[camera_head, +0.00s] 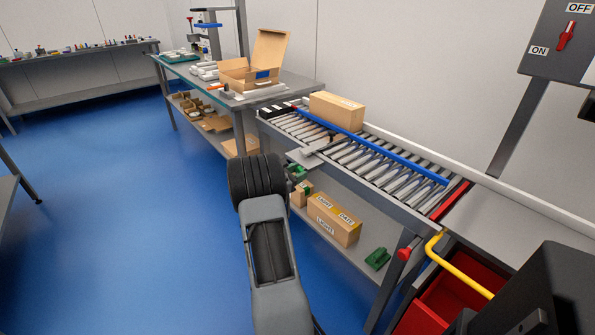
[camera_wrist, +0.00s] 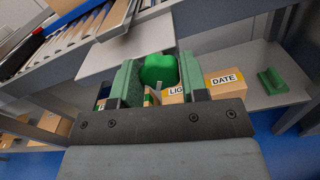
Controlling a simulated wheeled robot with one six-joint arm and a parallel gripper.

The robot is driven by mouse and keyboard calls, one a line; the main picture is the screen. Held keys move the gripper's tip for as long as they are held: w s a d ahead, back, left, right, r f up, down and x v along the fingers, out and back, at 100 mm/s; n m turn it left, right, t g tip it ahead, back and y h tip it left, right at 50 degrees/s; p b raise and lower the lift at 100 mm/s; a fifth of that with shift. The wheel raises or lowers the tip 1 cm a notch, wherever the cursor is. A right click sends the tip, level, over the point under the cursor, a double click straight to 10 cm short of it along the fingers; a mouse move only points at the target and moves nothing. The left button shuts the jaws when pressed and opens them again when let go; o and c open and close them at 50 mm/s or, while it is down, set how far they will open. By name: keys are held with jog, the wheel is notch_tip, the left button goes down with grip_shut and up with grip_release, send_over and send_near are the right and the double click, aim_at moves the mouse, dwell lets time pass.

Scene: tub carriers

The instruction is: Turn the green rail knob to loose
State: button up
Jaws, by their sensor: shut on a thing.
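The green rail knob (camera_wrist: 158,69) shows in the wrist view as a rounded green head between the two green-padded fingers of my gripper (camera_wrist: 157,78). The fingers are shut on it, one at each side. In the head view my gripper (camera_head: 300,178) is at the near side of the roller conveyor (camera_head: 372,165), below a grey plate (camera_head: 308,157). There my arm and the fingers mostly hide the knob. I see no mark that tells whether the knob is tight or loose. The blue guide rail (camera_head: 375,143) runs along the conveyor above.
A carton (camera_head: 337,111) stands on the conveyor. Labelled cartons (camera_head: 333,220) and a green block (camera_head: 377,258) lie on the lower shelf. A red knob (camera_head: 404,253), yellow handle (camera_head: 462,268) and red tub (camera_head: 425,312) are at right. The blue floor at left is free.

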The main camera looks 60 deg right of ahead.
jog(key=shift+f, duration=0.1)
dwell(0.3)
jog(key=o, duration=0.9)
jog(key=shift+a, duration=0.1)
jog(key=p+v, duration=0.1)
jog(key=v, duration=1.2)
jog(key=shift+w+a, duration=0.15)
jog(key=shift+a, duration=0.1)
